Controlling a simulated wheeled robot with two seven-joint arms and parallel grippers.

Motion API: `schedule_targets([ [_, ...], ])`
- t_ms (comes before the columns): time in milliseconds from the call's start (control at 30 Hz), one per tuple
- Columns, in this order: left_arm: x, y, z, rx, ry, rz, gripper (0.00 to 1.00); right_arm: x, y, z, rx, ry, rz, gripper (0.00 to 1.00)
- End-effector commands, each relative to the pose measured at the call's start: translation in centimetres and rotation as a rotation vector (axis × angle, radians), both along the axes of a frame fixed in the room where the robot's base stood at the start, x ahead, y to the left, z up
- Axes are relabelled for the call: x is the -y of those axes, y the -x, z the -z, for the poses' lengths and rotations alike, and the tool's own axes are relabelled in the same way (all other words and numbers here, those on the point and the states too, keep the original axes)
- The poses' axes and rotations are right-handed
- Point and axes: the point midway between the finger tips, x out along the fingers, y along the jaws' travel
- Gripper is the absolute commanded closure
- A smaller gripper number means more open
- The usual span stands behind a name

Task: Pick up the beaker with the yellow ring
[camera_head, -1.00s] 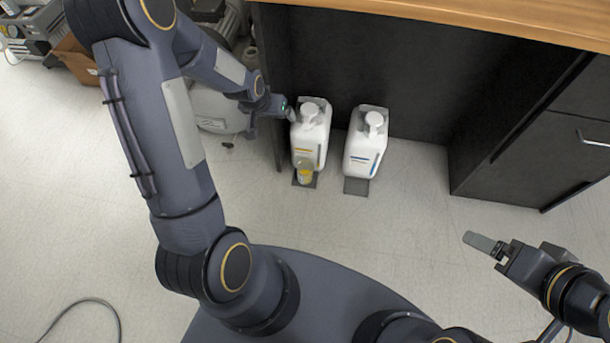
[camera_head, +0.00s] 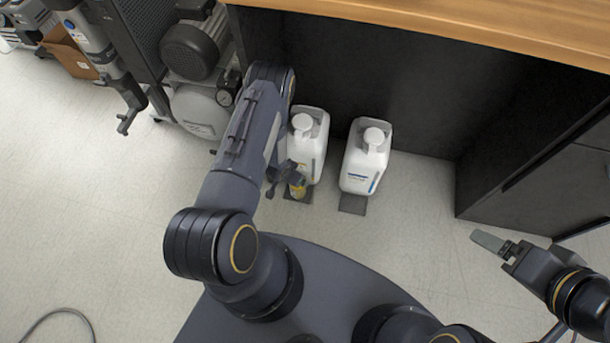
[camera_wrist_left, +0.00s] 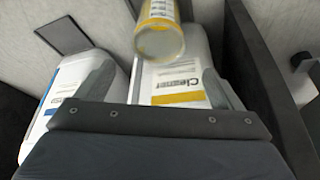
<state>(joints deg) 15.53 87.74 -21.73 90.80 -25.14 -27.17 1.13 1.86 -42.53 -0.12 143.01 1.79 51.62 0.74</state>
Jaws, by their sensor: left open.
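The beaker with the yellow ring (camera_head: 298,189) is clear with a yellow band. It stands in front of the left white jug (camera_head: 306,150), low by the dark floor plate. In the left wrist view the beaker (camera_wrist_left: 160,28) is at the top centre, cut by the frame edge. My left gripper (camera_head: 283,177) is beside the beaker, partly hidden by my own arm. In the left wrist view its two fingers (camera_wrist_left: 158,78) are apart, with nothing held and the beaker just beyond the tips. My right gripper (camera_head: 488,241) hangs over the floor at the right, seen side-on.
A second white jug with a blue label (camera_head: 366,160) stands to the right on its own dark plate (camera_head: 353,204). A dark cabinet (camera_head: 540,170) and wooden worktop (camera_head: 430,32) border the back and right. Compressor equipment (camera_head: 195,100) stands at back left.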

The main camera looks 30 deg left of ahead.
Motion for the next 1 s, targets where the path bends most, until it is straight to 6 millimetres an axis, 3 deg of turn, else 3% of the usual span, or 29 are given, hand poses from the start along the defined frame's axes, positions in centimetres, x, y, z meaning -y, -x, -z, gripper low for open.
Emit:
schedule_targets([
  [600, 0.6, -1.3, 7.5, 0.000, 0.000, 0.004, 0.12, 0.0, 0.0, 3.5, 0.000, 0.000, 0.000, 0.16],
  [933, 0.7, -1.7, 8.0, -0.002, 0.001, 0.003, 0.12, 0.0, 0.0, 3.6, 0.000, 0.000, 0.000, 0.16],
  [1000, 0.7, -1.6, 8.0, -0.002, 0.001, 0.003, 0.19, 0.0, 0.0, 3.6, 0.000, 0.000, 0.000, 0.16],
])
